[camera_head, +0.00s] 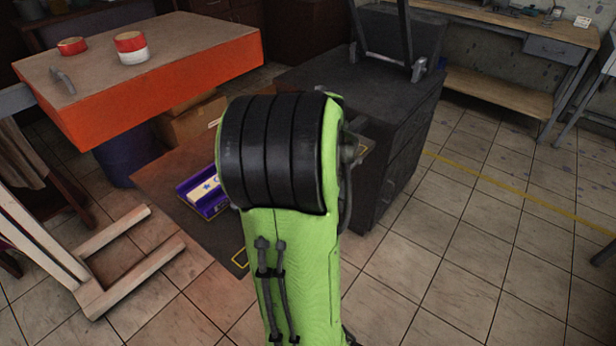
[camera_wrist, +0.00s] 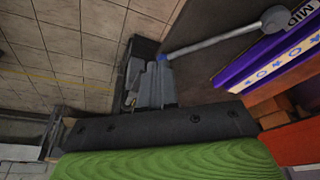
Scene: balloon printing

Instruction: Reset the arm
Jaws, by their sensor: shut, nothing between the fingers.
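My green arm (camera_head: 292,265) with its black ribbed joint (camera_head: 275,150) rises through the middle of the head view. It hides whatever lies behind it, and my gripper cannot be made out there. In the wrist view, my gripper (camera_wrist: 154,84) shows as small grey and dark parts above a dark bar, close together and shut with nothing between them. My green wrist link fills the bottom edge of that view. A grey rod with a round knob (camera_wrist: 275,19) lies just up and right of the gripper; I cannot tell whether they touch.
A purple box (camera_head: 210,204) with a white starred strip lies left of my arm, and it fills the wrist view's right side (camera_wrist: 262,52). An orange-sided table (camera_head: 190,75) with red and white rolls stands left. A black cabinet (camera_head: 405,125) stands behind. The tiled floor at right is open.

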